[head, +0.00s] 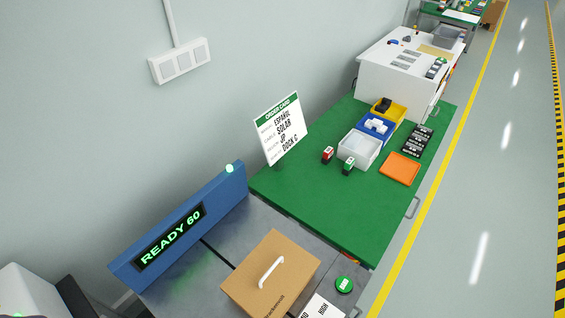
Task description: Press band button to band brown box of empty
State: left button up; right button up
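A closed brown box (289,252) with a white handle on its top sits on the grey metal surface of the banding machine (222,235), at the bottom centre of the head view. A green round button (344,284) lies on the surface to the right of the box. A blue panel (233,191) behind the box carries a display (170,240) reading "READY 60" in green. No band is visible on the part of the box in view. Neither of my grippers is in view.
A white label card (319,308) lies beside the box. A green table (335,212) beyond holds an order card (280,128), white (345,160), blue and yellow bins, an orange tray (400,168) and two small stamps. An aisle lies at right.

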aim_at(344, 284)
jog(key=k+j+u, duration=0.2)
jog(key=k, duration=0.3)
jog(key=k+j+u, duration=0.15)
jog(key=k, duration=0.35)
jog(key=l+z, duration=0.1)
jog(key=z, duration=0.5)
jog(key=l+u, duration=0.1)
jog(key=l, duration=0.55)
